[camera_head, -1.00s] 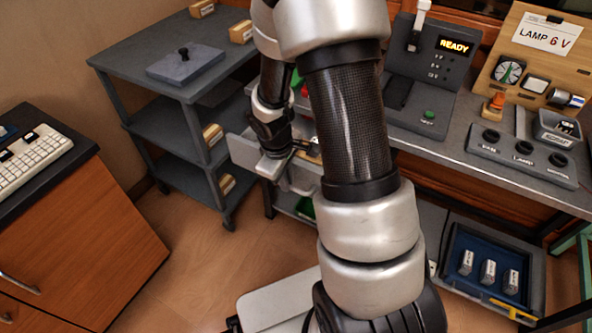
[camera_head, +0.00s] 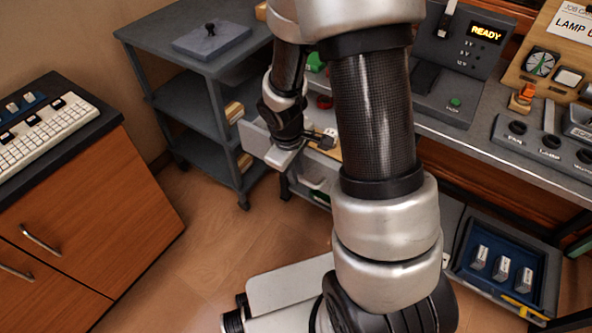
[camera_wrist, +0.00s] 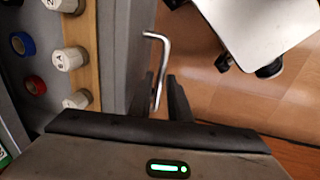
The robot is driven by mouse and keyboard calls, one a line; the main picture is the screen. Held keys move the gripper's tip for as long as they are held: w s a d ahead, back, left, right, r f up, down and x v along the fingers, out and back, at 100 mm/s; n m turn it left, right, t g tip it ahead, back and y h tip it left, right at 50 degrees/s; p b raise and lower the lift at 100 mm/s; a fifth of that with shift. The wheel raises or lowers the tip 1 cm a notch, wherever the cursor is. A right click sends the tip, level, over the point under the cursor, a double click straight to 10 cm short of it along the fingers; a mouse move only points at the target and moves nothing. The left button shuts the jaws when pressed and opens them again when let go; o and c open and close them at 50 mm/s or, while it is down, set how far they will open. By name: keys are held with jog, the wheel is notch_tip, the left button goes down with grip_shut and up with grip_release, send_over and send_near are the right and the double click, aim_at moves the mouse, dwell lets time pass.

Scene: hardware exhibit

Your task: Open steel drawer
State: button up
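The fingers stand apart on either side of the bar, with a gap visible on the right side. In the head view my gripper (camera_head: 300,148) is at the drawer front, partly hidden by my arm.
A grey shelf cart (camera_head: 165,55) stands left of the drawer. A wooden cabinet (camera_head: 95,215) with a keyboard (camera_head: 45,130) is at far left. A blue-lined tray (camera_head: 462,262) with several small blocks is low at right. Wooden floor (camera_head: 210,235) is clear in front.

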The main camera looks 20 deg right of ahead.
notch_tip(320, 180, up, 17)
jog(key=s+a+p, duration=0.2)
jog(key=p, duration=0.3)
jog(key=shift+a+p, duration=0.3)
jog(key=shift+p, duration=0.1)
jog(key=shift+s, duration=0.1)
